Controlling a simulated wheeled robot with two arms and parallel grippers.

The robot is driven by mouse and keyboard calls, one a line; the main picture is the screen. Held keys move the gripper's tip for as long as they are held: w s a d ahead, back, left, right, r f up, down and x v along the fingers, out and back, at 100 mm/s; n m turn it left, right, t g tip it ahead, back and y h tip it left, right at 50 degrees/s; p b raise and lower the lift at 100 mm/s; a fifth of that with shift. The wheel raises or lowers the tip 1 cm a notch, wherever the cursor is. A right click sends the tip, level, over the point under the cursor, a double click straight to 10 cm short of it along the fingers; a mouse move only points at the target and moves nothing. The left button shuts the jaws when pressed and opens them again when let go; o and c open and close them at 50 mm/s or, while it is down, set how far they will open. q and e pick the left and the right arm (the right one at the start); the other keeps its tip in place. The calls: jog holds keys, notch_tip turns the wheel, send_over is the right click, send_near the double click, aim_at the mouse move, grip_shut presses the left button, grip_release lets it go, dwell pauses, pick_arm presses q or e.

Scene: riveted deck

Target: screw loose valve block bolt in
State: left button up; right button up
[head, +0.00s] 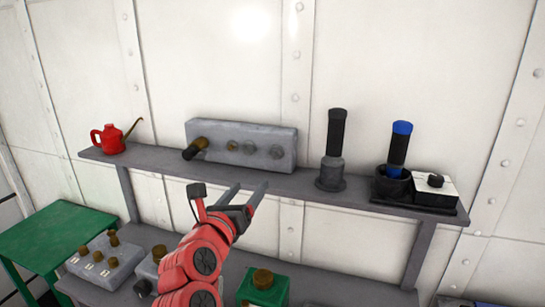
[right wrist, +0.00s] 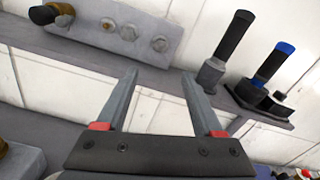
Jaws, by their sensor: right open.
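The grey valve block (head: 272,139) stands on the wall shelf. A brass-coloured bolt with a dark end (head: 194,149) sticks out at its left, while several other bolt heads sit close to its face. The block (right wrist: 166,28) and the protruding bolt (right wrist: 52,14) also show at the upper left of the right wrist view. My right gripper (head: 251,186) is open and empty, below and in front of the shelf edge, right of the protruding bolt. Its two fingers (right wrist: 160,73) show apart in the right wrist view. My left gripper is not in view.
On the shelf (head: 160,157) stand a red oil can (head: 110,140), a black-handled tool (head: 336,132) in a grey base, and a blue-banded tool (head: 399,145) in a black holder beside a white-topped box (head: 436,188). Below are a green table (head: 50,235) and a lower bench with brass-knobbed blocks (head: 100,260).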

aim_at(273, 156)
jog(key=p+x, duration=0.4)
jog(key=x, duration=1.2)
jog(key=shift+d, duration=0.1)
jog(key=shift+w+d+f, duration=0.1)
jog(key=shift+w, duration=0.5)
grip_shut()
